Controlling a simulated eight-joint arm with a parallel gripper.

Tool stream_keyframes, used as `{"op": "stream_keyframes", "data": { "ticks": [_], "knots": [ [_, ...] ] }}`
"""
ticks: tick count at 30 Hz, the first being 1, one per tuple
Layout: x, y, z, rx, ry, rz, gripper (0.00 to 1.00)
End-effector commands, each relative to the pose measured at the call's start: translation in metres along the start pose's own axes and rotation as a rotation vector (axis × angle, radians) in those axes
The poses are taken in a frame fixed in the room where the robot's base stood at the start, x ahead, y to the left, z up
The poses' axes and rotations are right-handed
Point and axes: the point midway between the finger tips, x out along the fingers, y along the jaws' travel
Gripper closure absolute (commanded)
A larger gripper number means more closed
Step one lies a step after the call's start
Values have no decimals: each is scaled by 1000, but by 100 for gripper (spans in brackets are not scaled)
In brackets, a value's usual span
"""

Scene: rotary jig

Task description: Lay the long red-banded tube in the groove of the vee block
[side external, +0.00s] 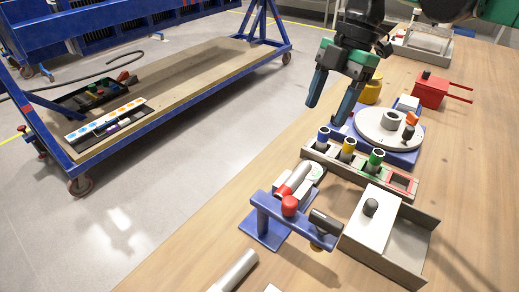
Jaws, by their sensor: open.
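A light tube with a red band (296,178) lies tilted in the picture on a pale block (306,192), which looks like the vee block, behind the blue stand. The red knob of the stand hides part of its near end, and I cannot tell how fully it sits in the groove. My gripper (331,105) is open and empty, fingers pointing down, above and behind the rack and apart from the tube.
A rack (335,167) holds upright blue-, yellow- and green-banded tubes; its red-framed place is empty. A blue stand (262,232) with red knob, a lidded grey tray (405,242), a turntable (376,128) and a grey cylinder (236,270) are nearby. Bare wood lies right.

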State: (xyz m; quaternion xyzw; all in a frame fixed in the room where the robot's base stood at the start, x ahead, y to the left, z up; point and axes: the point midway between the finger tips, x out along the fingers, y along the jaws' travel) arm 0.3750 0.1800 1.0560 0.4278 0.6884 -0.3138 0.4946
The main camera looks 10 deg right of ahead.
Motion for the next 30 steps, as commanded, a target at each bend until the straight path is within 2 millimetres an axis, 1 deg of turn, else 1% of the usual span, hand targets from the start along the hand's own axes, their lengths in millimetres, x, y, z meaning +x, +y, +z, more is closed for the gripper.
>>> {"op": "stream_keyframes", "data": {
  "ticks": [1,3,5,6,8,12,15,18,21,24,30],
  "knots": [
    [-10,-11,9,126,-22,48,38],
    [-21,-27,23,332,-51,131,38],
    [-28,-42,35,511,-67,208,38],
    [-31,-53,43,627,-73,260,38],
    [-33,-71,54,800,-72,342,38],
    [-30,-114,79,1187,-33,544,38],
    [-20,-142,94,1424,26,682,38],
    [-9,-164,106,1606,93,795,38],
    [0,-177,114,1725,152,873,38],
    [5,-184,118,1788,188,915,38],
    [6,-185,119,1809,202,928,38]
  ]
}}
